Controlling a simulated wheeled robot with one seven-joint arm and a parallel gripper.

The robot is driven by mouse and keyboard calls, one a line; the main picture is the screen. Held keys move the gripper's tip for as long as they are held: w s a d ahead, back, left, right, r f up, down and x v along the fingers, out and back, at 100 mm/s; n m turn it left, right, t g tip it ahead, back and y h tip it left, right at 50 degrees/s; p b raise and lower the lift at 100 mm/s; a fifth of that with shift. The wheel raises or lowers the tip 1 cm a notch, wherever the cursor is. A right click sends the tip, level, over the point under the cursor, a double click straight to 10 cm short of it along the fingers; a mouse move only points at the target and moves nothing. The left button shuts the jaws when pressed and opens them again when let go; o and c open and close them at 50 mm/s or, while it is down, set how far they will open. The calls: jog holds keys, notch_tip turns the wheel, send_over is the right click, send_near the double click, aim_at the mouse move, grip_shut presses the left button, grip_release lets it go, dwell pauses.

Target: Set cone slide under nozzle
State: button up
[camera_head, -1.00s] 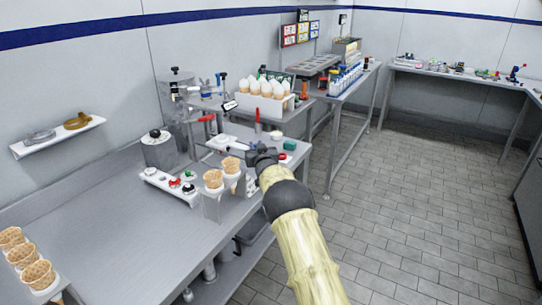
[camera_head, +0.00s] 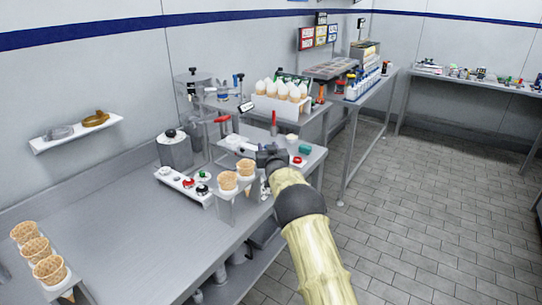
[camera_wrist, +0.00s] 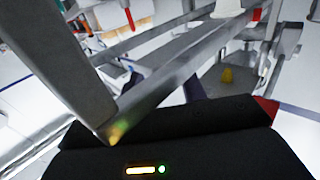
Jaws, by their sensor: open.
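A steel dispensing machine (camera_head: 192,88) with a red-handled lever (camera_head: 222,119) stands against the wall. Its nozzle is too small to make out. A pale flat piece (camera_head: 238,141) lies on the bench below and in front of the machine; I cannot tell whether it is the cone slide. My gripper (camera_head: 268,153) is open, low over the bench's right end, just right of the pale piece. No object shows between its jaws. In the wrist view a large grey finger fills the left side, and the dark gripper body (camera_wrist: 170,140) hides the lower part.
A stand with two waffle cones (camera_head: 229,182) is left of my gripper. A white strip with red, green and black knobs (camera_head: 183,186) lies beside it. A rack of white-topped cones (camera_head: 281,90) is behind. More empty cones (camera_head: 37,250) stand front left.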

jog(key=s+d+b, duration=0.2)
jog(key=s, duration=1.5)
jog(key=shift+d, duration=0.35)
jog(key=s+d+f+g+h, duration=0.1)
jog(key=s+d+f+g, duration=0.2)
jog(key=s, duration=0.9)
jog(key=s+d+f+m+g+h, duration=0.1)
jog(key=s+d+f+g, duration=0.2)
jog(key=s+g, duration=0.4)
jog(key=s+d+f+g, duration=0.3)
jog(key=s+d+g, duration=0.1)
jog(key=s, duration=1.5)
jog(key=shift+d+f+m+g+h, duration=0.2)
jog(key=shift+m+g+h, duration=0.2)
jog(key=shift+g, duration=0.2)
jog(key=shift+c, duration=0.5)
jog(key=shift+a, duration=0.15)
